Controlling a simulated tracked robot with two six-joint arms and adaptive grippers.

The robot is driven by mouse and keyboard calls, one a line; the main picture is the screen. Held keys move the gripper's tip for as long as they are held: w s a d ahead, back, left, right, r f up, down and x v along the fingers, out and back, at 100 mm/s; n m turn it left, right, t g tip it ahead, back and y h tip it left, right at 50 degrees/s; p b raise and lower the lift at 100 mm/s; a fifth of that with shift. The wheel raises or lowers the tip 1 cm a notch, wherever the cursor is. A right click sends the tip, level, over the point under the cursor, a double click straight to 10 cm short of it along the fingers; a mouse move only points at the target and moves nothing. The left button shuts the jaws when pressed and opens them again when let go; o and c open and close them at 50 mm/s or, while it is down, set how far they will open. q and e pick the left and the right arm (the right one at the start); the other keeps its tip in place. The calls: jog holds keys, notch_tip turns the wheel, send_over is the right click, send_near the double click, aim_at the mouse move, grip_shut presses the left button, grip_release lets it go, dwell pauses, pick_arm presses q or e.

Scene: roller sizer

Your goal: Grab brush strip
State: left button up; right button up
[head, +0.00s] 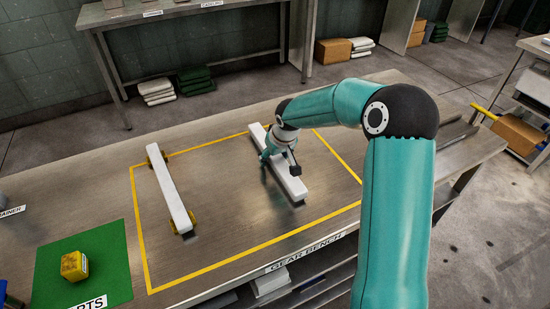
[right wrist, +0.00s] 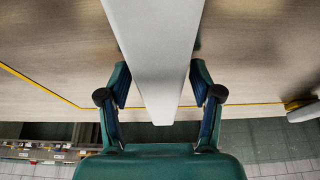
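Two long white bars lie on the metal bench inside a yellow outline. The right bar (head: 290,181) has a dark edge under its near end, perhaps bristles; I cannot tell for sure which bar is the brush strip. My right gripper (head: 279,157) is down over this bar, its fingers on either side. In the right wrist view the bar (right wrist: 158,60) runs between the spread fingertips (right wrist: 160,72); I cannot tell whether they touch it. The left bar (head: 174,188) has yellow parts at both ends. My left gripper is not in view.
A green mat (head: 110,262) with a yellow block (head: 74,266) lies at the bench's left. The bench surface (head: 225,200) between the bars is clear. A shelf table (head: 180,12) stands behind, and a cardboard box (head: 518,132) is at the right.

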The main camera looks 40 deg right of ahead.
grip_shut()
jog(key=shift+r, duration=0.1)
